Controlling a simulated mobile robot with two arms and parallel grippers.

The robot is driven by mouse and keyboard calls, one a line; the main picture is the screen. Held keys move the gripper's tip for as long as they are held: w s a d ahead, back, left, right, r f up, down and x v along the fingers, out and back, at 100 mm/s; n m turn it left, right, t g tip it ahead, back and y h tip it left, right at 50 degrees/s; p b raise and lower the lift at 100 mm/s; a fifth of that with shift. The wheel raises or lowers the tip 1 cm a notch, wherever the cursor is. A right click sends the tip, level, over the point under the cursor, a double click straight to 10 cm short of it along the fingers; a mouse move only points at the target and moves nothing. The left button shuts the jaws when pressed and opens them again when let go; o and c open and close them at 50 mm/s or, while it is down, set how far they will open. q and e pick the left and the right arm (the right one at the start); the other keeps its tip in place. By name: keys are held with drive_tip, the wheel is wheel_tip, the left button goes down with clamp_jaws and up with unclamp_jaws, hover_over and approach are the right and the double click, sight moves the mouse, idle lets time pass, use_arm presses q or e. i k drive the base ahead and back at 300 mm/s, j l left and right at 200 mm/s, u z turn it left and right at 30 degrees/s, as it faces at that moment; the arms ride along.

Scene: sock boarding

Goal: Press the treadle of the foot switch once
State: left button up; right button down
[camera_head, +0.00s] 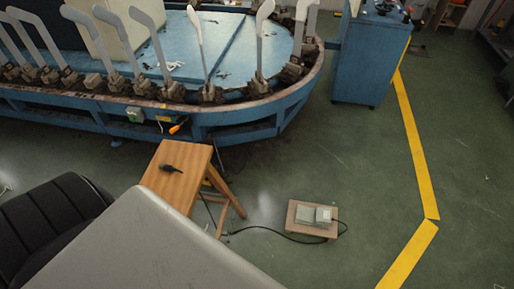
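The foot switch (305,214) is a small grey-green box on a flat wooden board (309,231) on the green floor, right of the lower middle of the head view. Its treadle (323,214) appears to be the right part of the box, but it is too small to tell whether it is pressed. A black cable runs from it to the left toward the wooden stool. Neither of my grippers shows in the head view.
A wooden stool (182,186) with a small dark tool (171,168) on top stands left of the switch. A blue oval machine (215,123) with several upright sock forms fills the back left. A blue cabinet (362,70) stands behind. Floor around the switch is mostly clear.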

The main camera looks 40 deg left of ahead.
sight(307, 214)
drive_tip(key=i+u, duration=0.25)
drive_tip(key=u, duration=0.2)
drive_tip(key=i+l+u, duration=0.1)
drive_tip(key=u, duration=0.35)
drive_tip(key=i+l+u, duration=0.25)
drive_tip(key=u, duration=0.2)
drive_tip(key=i+l+u, duration=0.25)
drive_tip(key=u, duration=0.15)
